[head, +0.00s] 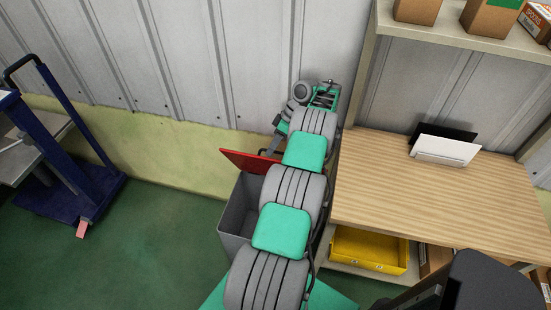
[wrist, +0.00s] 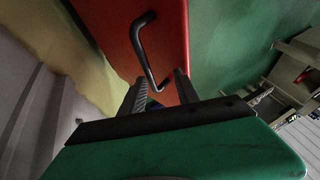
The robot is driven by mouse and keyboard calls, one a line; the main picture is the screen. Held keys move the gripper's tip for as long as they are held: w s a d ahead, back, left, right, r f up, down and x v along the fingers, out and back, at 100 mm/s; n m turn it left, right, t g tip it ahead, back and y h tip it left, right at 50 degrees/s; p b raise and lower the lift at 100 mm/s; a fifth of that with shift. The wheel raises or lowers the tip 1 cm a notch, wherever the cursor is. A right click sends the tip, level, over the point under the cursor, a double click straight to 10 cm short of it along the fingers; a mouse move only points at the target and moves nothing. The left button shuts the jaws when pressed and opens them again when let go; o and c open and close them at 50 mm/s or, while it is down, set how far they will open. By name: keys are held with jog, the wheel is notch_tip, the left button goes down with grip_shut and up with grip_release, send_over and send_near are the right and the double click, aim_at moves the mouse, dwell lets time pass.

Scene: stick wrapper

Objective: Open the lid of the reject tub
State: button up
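The reject tub is a grey bin (head: 236,222) on the floor, left of the workbench and partly hidden behind my arm. Its red lid (head: 248,161) is raised and tilted at the wall side, and part of the tub's inside shows. In the wrist view the red lid (wrist: 165,45) fills the upper middle, with a black bent handle (wrist: 140,45) on it. My gripper (wrist: 160,82) is at the lid, its two fingers apart. The lower end of the handle shows in the gap between them; contact is unclear. In the head view my fingertips are hidden.
A wooden workbench (head: 440,195) stands close on the right, with a yellow bin (head: 368,250) below it and a shelf with boxes (head: 490,17) above. A corrugated wall (head: 150,60) is behind. A blue trolley (head: 75,195) stands left, with clear green floor between it and the tub.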

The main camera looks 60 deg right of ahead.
jog(key=shift+s+a+r+b, duration=0.2)
jog(key=shift+s+a+b, duration=0.2)
jog(key=shift+b, duration=0.8)
jog(key=a+r, duration=0.1)
jog(key=s+a+r+b, duration=0.1)
jog(key=r, duration=0.1)
jog(key=s+a+r+b, duration=0.1)
jog(key=r, duration=0.1)
jog(key=s+a+r+b, duration=0.3)
jog(key=s+a+r, duration=0.1)
jog(key=a, duration=0.3)
jog(key=shift+s, duration=0.85)
jog(key=shift+d+f, duration=0.1)
